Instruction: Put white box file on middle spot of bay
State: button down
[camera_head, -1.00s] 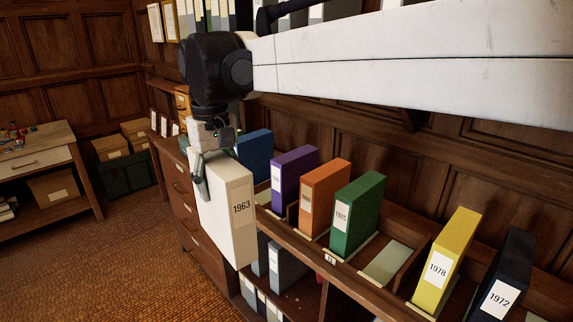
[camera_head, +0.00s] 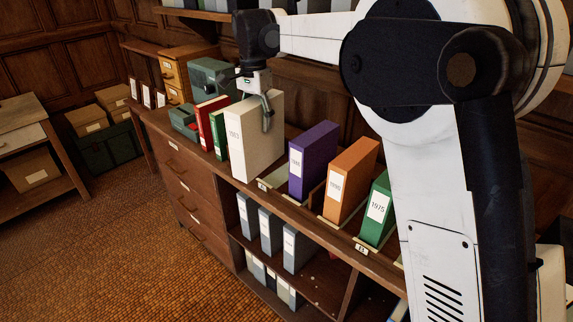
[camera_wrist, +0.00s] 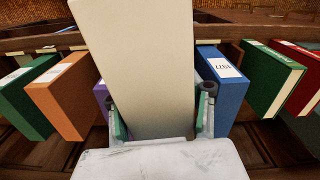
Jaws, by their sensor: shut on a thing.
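The file also fills the middle of the wrist view (camera_wrist: 140,60), between the gripper's fingers (camera_wrist: 160,115). A purple file (camera_head: 313,160) stands to its right, with a pale spot (camera_head: 276,184) of the bay between them. A blue file labelled 1977 (camera_wrist: 226,85) shows beside the white file in the wrist view; the head view hides it. Whether the white file touches the bay floor is unclear.
Orange (camera_head: 350,180) and green (camera_head: 378,210) files stand further right along the cabinet top. Dark green (camera_head: 219,135) and red (camera_head: 208,120) files stand left of the white file. Grey files (camera_head: 270,230) fill the shelf below. My arm hides the right side.

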jog(key=shift+w+d+f+m, duration=0.2)
jog(key=shift+w+m, duration=0.1)
jog(key=shift+w, duration=0.15)
jog(key=shift+w+d+f+m, duration=0.1)
jog(key=shift+w+d+m, duration=0.05)
jog(key=shift+w+m, duration=0.2)
jog(key=w+d+f+p, duration=0.2)
jog(key=w+d+f, duration=0.4)
jog(key=w+f, duration=0.4)
jog(key=shift+d+f, duration=0.15)
jog(key=shift+f, duration=0.45)
jog(key=c, duration=1)
grip_release()
jog(key=shift+o, duration=0.2)
notch_tip(320, 180, up, 12)
jog(key=shift+r+b, duration=0.2)
jog(key=shift+b, duration=0.1)
